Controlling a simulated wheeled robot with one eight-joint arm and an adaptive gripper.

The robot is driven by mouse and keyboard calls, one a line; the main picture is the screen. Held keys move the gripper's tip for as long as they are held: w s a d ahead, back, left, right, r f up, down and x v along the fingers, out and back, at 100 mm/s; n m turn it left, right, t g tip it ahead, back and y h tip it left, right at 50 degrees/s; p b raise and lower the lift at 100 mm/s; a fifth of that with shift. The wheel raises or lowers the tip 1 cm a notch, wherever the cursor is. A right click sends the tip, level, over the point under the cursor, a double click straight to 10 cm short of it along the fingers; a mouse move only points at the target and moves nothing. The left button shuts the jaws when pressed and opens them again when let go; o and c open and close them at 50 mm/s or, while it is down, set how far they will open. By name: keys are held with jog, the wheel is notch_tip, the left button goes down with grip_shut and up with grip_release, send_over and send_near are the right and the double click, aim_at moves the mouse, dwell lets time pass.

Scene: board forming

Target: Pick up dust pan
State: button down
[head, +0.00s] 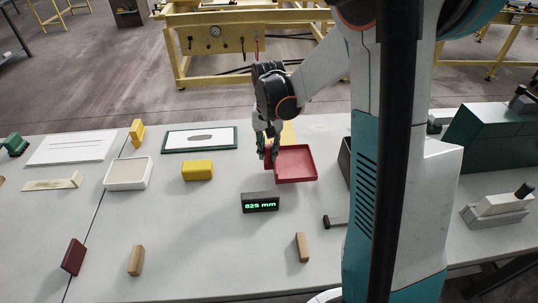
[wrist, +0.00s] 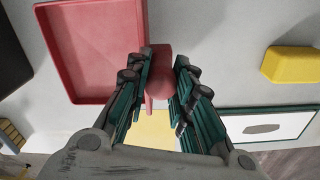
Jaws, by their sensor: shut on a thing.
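The red dust pan (head: 296,164) is at the middle of the table in the head view, its shallow tray to the right of my gripper (head: 268,150). My gripper points down and is shut on the dust pan's short handle. In the wrist view the tray of the dust pan (wrist: 100,50) fills the upper left, and its red handle shows between the fingers of my gripper (wrist: 163,75). The fingers hide part of the handle. I cannot tell whether the pan is touching the table or slightly above it.
A black display block (head: 260,202) reading 625 mm stands in front of the pan. A yellow block (head: 198,170) and a white tray (head: 128,173) lie to the left. A green-framed board (head: 200,139) lies behind them. The front middle has free room between small wooden blocks.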

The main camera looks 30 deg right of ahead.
notch_tip(320, 180, up, 16)
jog(key=p, duration=0.3)
jog(key=shift+f+p, duration=0.2)
jog(key=shift+p, duration=0.1)
jog(key=c, duration=2.2)
grip_release()
grip_shut()
jog(key=shift+f, duration=0.1)
jog(key=w+d+f+b, duration=0.25)
jog(key=w+f, duration=0.35)
jog(key=w, duration=0.5)
jog(key=w+d+f+b, duration=0.2)
jog(key=w+d+f, duration=0.25)
jog(key=w, duration=0.65)
jog(key=shift+w+a+f+b, duration=0.1)
jog(key=shift+a+f+b, duration=0.35)
jog(key=shift+f, duration=1)
jog(key=shift+w+f+b, duration=0.1)
jog(key=shift+f+b, duration=0.65)
jog(key=shift+f, duration=0.7)
